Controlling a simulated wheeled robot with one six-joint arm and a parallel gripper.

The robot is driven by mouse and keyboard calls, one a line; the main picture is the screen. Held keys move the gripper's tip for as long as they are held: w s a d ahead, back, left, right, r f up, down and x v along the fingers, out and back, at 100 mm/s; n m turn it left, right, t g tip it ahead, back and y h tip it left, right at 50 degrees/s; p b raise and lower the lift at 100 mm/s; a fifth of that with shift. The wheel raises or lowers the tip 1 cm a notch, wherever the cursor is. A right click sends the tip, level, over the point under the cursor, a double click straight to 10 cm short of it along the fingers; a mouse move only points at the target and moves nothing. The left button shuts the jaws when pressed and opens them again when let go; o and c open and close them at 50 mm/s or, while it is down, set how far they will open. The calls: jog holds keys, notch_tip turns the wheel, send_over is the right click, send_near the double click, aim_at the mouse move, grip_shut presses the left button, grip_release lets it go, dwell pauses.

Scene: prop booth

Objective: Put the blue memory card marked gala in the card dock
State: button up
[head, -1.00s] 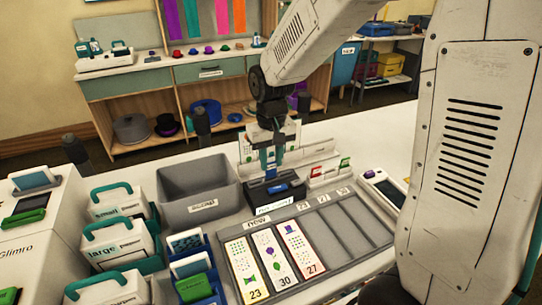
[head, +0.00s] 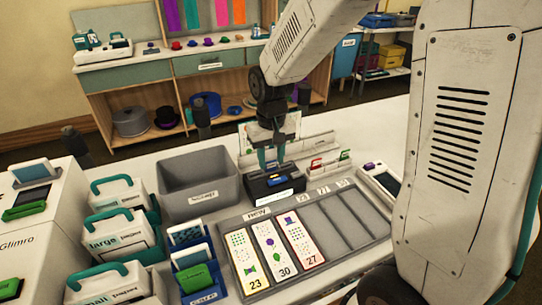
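The card dock (head: 274,188) is a black box with a white label on its front, standing behind the sorting tray.
A grey tray (head: 237,220) with slots holds strips numbered 23, 30 and 27. A grey bin (head: 199,192) stands left of the dock. A rack with red and green cards (head: 318,166) stands right of it. Labelled machines (head: 115,235) fill the left.

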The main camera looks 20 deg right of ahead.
jog(key=shift+o, duration=0.8)
notch_tip(320, 180, up, 8)
jog(key=shift+f, duration=0.1)
dwell(0.5)
jog(key=s+d+r, duration=0.1)
jog(key=s+r, duration=0.2)
jog(key=s, duration=0.9)
jog(key=s+d+r+t, duration=0.1)
jog(key=s+r, duration=0.3)
jog(key=s, duration=0.9)
jog(key=shift+d, duration=0.5)
